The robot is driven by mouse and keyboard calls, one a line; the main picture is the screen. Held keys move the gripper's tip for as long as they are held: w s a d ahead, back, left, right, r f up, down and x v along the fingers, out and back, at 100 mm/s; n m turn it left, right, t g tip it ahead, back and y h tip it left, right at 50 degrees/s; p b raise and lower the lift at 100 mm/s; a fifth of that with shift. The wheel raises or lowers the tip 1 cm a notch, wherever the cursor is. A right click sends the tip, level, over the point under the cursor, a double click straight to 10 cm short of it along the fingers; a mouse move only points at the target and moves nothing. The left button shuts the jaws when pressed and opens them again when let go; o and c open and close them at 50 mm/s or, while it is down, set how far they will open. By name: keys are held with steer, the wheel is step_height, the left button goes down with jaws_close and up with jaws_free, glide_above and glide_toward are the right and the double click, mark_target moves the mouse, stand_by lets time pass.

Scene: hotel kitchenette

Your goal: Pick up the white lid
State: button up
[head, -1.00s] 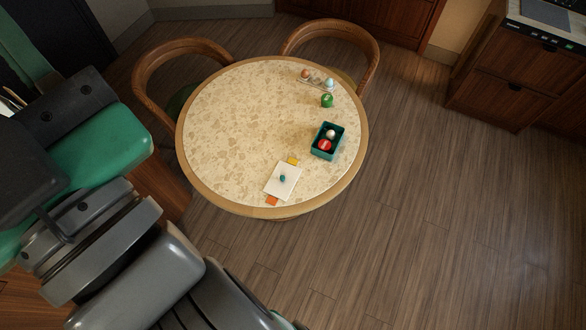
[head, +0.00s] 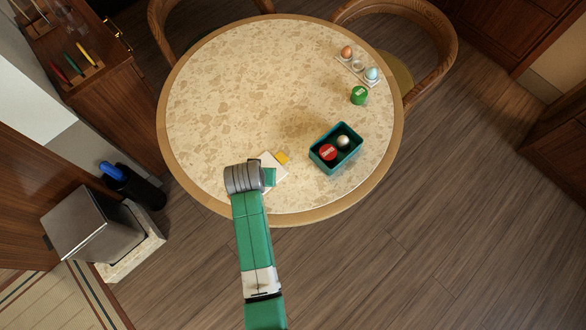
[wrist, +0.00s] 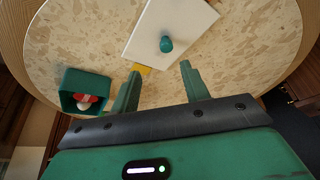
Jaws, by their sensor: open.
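The white lid (wrist: 190,22) is a flat white rectangle with a teal knob (wrist: 166,44) at its middle, lying on the round table. In the wrist view it is ahead of my gripper (wrist: 160,85), whose two green fingers are apart with nothing between them. The knob is beyond the fingertips, roughly in line with the gap.
A teal box (head: 322,162) holding a red item and a pale ball stands to the lid's right. A yellow piece (head: 282,158) shows at the lid's edge. The table's left half is clear.

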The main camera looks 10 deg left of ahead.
steer(key=f, duration=0.2)
steer(key=shift+w+a+f+b, duration=0.15)
steer(key=shift+a+f+b, duration=0.15)
steer(key=shift+f+b, duration=0.05)
steer(key=x, duration=0.1)
steer(key=b+x, duration=0.1)
steer(key=x, duration=0.1)
steer(key=b+x, duration=0.1)
steer(key=x, duration=0.1)
steer(key=shift+w+a+f, duration=0.1)
steer(key=shift+w+a, duration=0.05)
steer(key=shift+a, duration=0.2)
jaws_close()
